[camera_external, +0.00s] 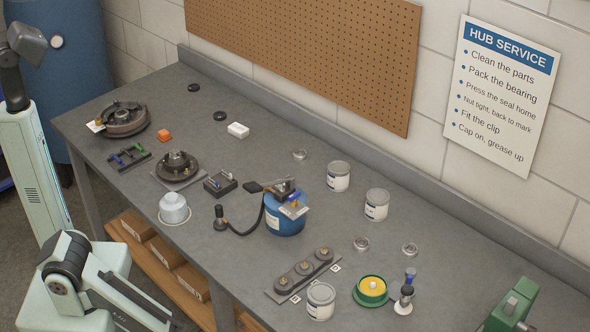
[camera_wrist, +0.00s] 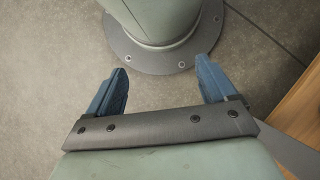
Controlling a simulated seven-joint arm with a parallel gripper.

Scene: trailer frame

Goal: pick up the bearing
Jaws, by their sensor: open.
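Small silver rings that look like bearings lie on the grey workbench (camera_external: 330,205) in the external view. One ring (camera_external: 300,154) is near the back edge, another (camera_external: 361,244) is right of centre, and a third (camera_external: 410,249) is further right. They are too small to tell apart. My gripper (camera_wrist: 162,65) shows in the wrist view with its two blue fingers wide apart and nothing between them. It points down at the floor and my base, away from the bench. Its fingertips cannot be made out in the external view.
Paint-like cans (camera_external: 339,176), a blue tub (camera_external: 285,216) with a hose pump, a green dish (camera_external: 371,291), a hub on a plate (camera_external: 178,167) and a drum (camera_external: 127,119) crowd the bench. A green vise-like block (camera_external: 512,307) stands at the right. Boxes (camera_external: 180,258) sit below.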

